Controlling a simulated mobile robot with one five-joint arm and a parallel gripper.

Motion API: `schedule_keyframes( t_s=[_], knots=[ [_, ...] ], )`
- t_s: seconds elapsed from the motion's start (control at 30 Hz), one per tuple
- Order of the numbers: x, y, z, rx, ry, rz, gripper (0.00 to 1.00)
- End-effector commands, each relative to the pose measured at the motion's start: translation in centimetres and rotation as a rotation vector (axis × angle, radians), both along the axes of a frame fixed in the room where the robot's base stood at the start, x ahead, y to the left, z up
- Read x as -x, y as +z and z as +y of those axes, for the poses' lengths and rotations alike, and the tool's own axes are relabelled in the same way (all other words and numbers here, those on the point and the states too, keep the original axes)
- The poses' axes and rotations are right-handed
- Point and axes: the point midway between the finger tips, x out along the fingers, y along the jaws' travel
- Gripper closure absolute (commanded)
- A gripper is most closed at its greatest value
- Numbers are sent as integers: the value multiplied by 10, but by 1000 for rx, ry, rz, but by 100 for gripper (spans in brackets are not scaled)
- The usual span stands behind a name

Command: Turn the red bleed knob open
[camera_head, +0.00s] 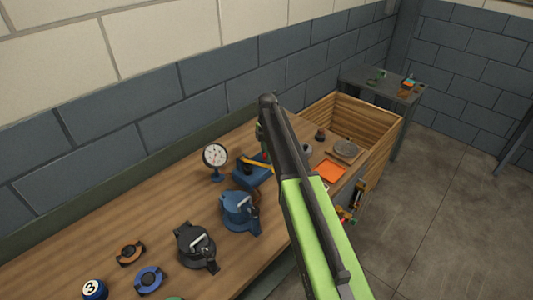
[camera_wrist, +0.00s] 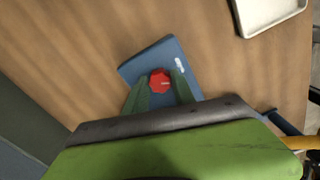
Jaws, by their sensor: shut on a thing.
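The red bleed knob (camera_wrist: 160,82) shows in the wrist view on top of a blue block (camera_wrist: 134,68). The green fingers of my gripper (camera_wrist: 160,78) are on both sides of the knob and shut on it. In the head view my arm hides most of the gripper and the knob. The blue block (camera_head: 243,180) shows there in part, left of my arm, with a yellow lever (camera_head: 257,163) on it. A small white mark is on the block beside the right finger in the wrist view.
A dial gauge (camera_head: 215,156) stands left of the block. A blue lidded pot (camera_head: 239,211) and a black lidded pot (camera_head: 195,245) stand in front. A wooden crate (camera_head: 372,112) is at the right end. A pale tray (camera_wrist: 268,14) lies beyond the block in the wrist view.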

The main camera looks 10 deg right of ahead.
Motion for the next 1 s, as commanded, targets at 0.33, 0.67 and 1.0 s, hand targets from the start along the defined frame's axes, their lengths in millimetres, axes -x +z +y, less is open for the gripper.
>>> schedule_keyframes(
  t_s=[0.33, 0.67, 1.0],
  knots=[
    [3, -1, 1, -2, 144, 8, 100],
    [3, -1, 2, -2, 173, 7, 100],
    [3, -1, 2, -1, 172, 7, 56]
  ],
)
